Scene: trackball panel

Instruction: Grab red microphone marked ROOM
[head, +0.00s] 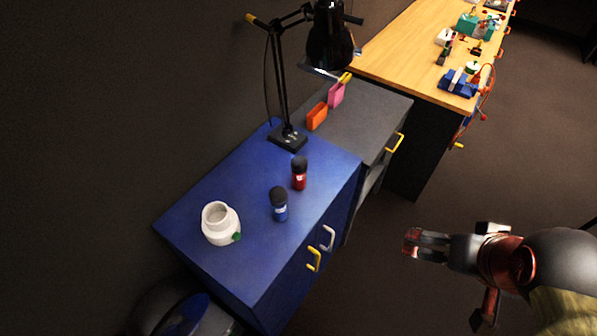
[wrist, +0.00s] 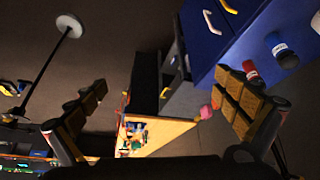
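The red microphone (head: 299,176) with a dark head stands upright on the blue cabinet (head: 190,210). A pale label is on its front, too small to read. The blue microphone (head: 280,206) with a dark head stands just in front of it and to its left. In the wrist view, the red microphone (wrist: 250,70) shows beyond one finger, which partly hides it, and the blue microphone (wrist: 281,48) is beside it. My gripper (head: 408,242) is off to the right of the cabinet, apart from both microphones. In the wrist view, its fingers (wrist: 165,105) are wide apart with nothing between them.
A black desk lamp (head: 287,137) stands behind the microphones. A white jar (head: 219,224) is at the left. Orange (head: 316,117) and pink (head: 336,96) holders sit on the grey cabinet (head: 375,105). A wooden workbench (head: 395,55) holds tools. Floor is clear between gripper and cabinet.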

